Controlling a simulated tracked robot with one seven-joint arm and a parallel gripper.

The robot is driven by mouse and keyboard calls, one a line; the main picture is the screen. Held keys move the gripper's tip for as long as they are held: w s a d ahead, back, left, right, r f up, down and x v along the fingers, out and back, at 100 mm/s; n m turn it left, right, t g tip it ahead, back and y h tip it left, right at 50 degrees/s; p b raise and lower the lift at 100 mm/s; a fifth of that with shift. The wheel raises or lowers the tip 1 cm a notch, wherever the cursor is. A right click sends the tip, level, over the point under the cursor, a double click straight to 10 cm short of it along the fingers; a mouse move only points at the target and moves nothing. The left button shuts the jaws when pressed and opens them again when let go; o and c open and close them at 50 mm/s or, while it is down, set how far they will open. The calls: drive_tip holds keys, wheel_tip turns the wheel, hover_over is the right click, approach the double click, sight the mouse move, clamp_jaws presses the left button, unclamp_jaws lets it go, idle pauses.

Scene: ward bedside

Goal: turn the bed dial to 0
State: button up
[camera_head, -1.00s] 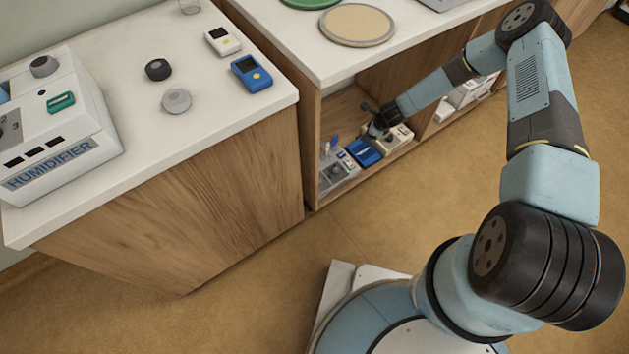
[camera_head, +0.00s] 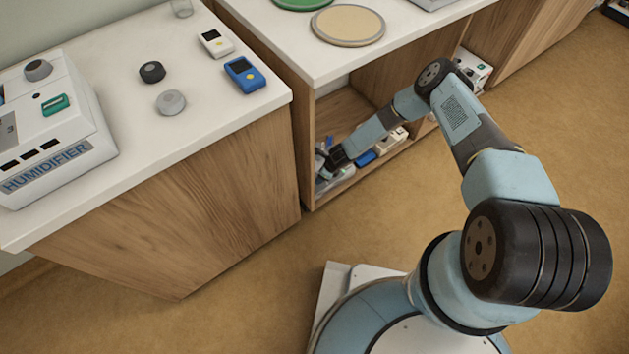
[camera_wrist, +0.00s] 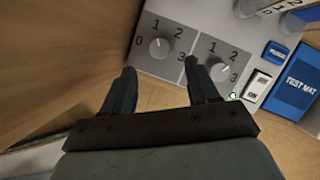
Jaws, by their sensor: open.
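A grey control panel (camera_wrist: 188,66) fills the upper middle of the wrist view. It has two grey dials, a left dial (camera_wrist: 159,47) marked 0, 1, 2, 3 and a right dial (camera_wrist: 219,72) with 1, 2, 3 showing. No name is readable on either, so I cannot tell which is the bed dial. The left dial's pointer seems to aim up, between 1 and 2. My gripper (camera_wrist: 160,68) is open and empty, its fingertips below and either side of the left dial, apparently apart from it. In the head view my gripper (camera_head: 326,160) reaches into the low shelf, largely hiding the panel.
A white rocker switch (camera_wrist: 258,86), a blue button (camera_wrist: 277,51) and a blue TEST MAT box (camera_wrist: 296,82) sit right of the dials. The wooden cabinet side (camera_wrist: 70,60) is close on the left. A white humidifier (camera_head: 50,135) and loose knobs stand on the counter (camera_head: 215,105).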

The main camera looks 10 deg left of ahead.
drive_tip(key=x, duration=0.7)
drive_tip(key=shift+f, duration=0.1)
drive_tip(key=c, duration=0.9)
drive_tip(key=shift+a, duration=0.25)
drive_tip(key=shift+c, duration=0.5)
drive_tip(key=shift+w+d, duration=0.1)
drive_tip(key=shift+d, duration=0.1)
